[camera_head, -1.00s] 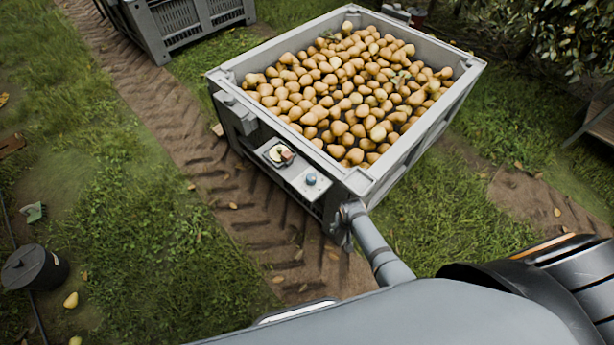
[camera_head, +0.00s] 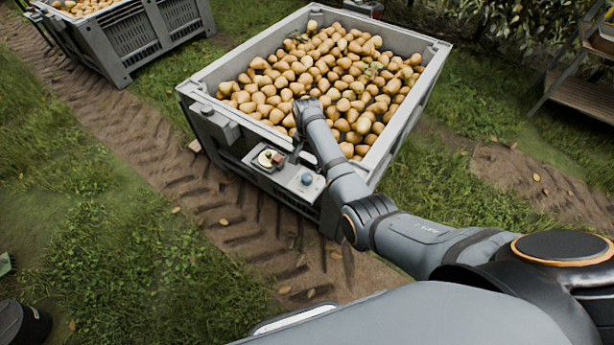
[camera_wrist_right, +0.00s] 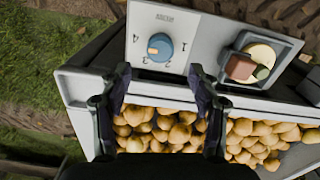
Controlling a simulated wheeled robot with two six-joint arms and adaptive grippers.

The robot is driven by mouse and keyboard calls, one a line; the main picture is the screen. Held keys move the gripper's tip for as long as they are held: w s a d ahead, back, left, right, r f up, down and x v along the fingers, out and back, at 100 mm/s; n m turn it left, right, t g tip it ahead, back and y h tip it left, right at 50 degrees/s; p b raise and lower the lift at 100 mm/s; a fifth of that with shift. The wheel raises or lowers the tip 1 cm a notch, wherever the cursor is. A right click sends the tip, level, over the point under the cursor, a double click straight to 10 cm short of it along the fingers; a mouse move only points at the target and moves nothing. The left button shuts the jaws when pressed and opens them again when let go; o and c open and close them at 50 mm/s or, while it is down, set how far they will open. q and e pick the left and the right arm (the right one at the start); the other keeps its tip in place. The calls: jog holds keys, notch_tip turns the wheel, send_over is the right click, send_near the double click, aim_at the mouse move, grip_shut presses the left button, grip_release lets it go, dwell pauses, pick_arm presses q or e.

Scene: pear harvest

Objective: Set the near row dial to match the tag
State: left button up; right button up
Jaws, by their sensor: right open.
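The blue dial (camera_head: 307,179) sits on a pale panel (camera_head: 291,178) on the near side of the pear bin (camera_head: 205,97). In the right wrist view the dial (camera_wrist_right: 160,46) has a small orange mark at its lower left. Several numerals are printed around it; which one the mark meets is unclear. My right gripper (camera_head: 296,154) reaches over the bin rim, near the panel. In the wrist view its open fingers (camera_wrist_right: 160,85) stand apart with nothing between them, below the dial in the picture. No tag is readable. My left gripper is out of view.
A recessed holder beside the dial holds a round cream item (camera_wrist_right: 262,54) and a red-brown block (camera_wrist_right: 240,68). Pears (camera_head: 330,75) fill the bin. Another bin (camera_head: 135,45) stands at the upper left. A dark bucket (camera_head: 22,325) is at the lower left.

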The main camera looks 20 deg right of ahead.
aim_at(307, 177)
notch_tip(307, 177, down, 7)
jog(key=shift+r+b, duration=0.15)
jog(key=shift+b, duration=0.65)
jog(key=shift+f, duration=0.35)
jog(key=c, duration=1.2)
